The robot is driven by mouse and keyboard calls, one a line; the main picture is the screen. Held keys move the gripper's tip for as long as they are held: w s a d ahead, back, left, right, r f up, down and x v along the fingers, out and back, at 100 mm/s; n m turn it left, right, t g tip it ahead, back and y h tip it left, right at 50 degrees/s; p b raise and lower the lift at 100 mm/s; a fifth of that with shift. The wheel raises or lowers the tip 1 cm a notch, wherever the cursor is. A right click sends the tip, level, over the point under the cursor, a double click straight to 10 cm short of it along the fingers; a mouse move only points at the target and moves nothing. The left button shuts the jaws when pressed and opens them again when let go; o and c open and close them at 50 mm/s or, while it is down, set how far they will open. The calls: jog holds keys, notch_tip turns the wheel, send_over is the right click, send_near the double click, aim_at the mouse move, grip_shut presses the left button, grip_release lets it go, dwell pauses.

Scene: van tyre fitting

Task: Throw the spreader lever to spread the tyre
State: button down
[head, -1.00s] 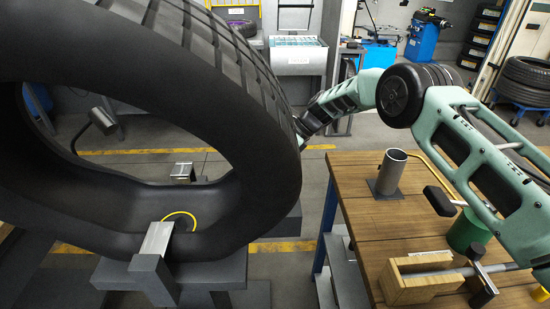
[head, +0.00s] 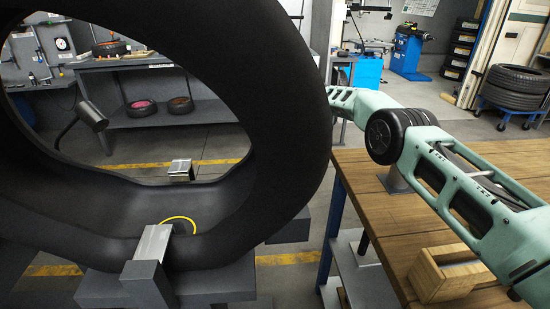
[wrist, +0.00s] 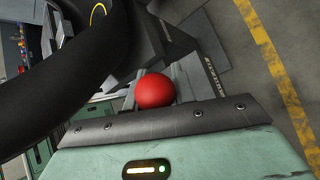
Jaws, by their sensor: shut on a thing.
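The black tyre (head: 290,130) stands upright on the grey spreader stand (head: 200,280) and fills the left of the head view. One metal spreader hook (head: 152,243) sits over its near bead, and another hook (head: 180,170) shows at the far side. A yellow arc (head: 183,219) marks the inside of the tyre. In the wrist view, the red ball knob of the spreader lever (wrist: 155,91) sits at my gripper (wrist: 158,100), which is shut on it. In the head view the tyre hides my gripper and the lever.
A wooden bench (head: 410,212) stands at the right with a wooden box (head: 455,275) on it, below my arm. A dark lamp-like fixture (head: 90,115) stands beyond the tyre opening. A back bench (head: 150,68) and stacked tyres (head: 515,85) are farther off.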

jog(key=shift+w+r, duration=0.2)
dwell(0.5)
jog(key=c, duration=1.3)
grip_release()
jog(key=shift+o, duration=0.5)
jog(key=shift+f, duration=0.15)
notch_tip(320, 180, up, 10)
jog(key=p, duration=0.3)
jog(key=shift+p, duration=0.3)
jog(key=shift+c, duration=0.4)
